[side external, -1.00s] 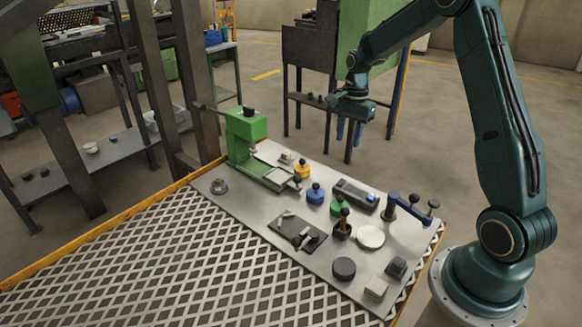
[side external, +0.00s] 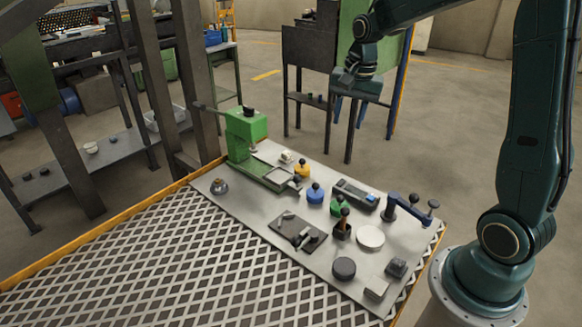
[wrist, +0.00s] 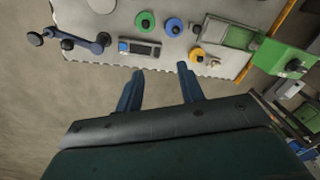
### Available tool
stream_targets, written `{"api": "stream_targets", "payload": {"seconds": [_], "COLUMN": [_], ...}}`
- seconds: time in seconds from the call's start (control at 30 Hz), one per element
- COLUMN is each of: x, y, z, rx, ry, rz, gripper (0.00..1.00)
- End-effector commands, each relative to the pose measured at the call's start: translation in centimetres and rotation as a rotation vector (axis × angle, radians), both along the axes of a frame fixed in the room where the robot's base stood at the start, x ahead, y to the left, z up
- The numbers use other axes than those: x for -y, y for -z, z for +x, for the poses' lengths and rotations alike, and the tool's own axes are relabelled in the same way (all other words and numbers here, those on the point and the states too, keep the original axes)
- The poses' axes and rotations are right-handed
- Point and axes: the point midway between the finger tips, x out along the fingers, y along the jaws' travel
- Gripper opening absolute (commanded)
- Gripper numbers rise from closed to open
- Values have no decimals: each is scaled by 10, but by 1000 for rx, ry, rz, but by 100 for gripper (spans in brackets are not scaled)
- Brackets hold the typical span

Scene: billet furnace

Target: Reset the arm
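My gripper (wrist: 158,80) shows in the wrist view with two blue fingers spread apart and nothing between them. In the side view my gripper (side external: 345,112) is up in the air behind the plate, fingers pointing down, clear of the objects. My arm stands at the right and reaches across the top of the picture.
The grey plate (side external: 262,226) holds a green press (side external: 244,135), blue (side external: 315,194), yellow (side external: 302,169) and green knobs, a dark device with a blue screen (side external: 356,194), a blue crank lever (side external: 408,209) and a white disc (side external: 370,237). A metal cabinet (side external: 308,60) stands behind.

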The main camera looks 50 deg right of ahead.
Motion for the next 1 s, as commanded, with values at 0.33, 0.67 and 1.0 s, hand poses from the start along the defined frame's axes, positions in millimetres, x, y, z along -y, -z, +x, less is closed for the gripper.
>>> {"api": "stream_targets", "payload": {"seconds": [0.33, 0.67, 1.0], "x": [-55, -95, -123], "y": [-51, -76, -81], "z": [-50, -106, -166], "rx": [98, 185, 273], "ry": [-315, -607, -896], "rz": [-82, -168, -268], "gripper": [38, 38, 38]}}
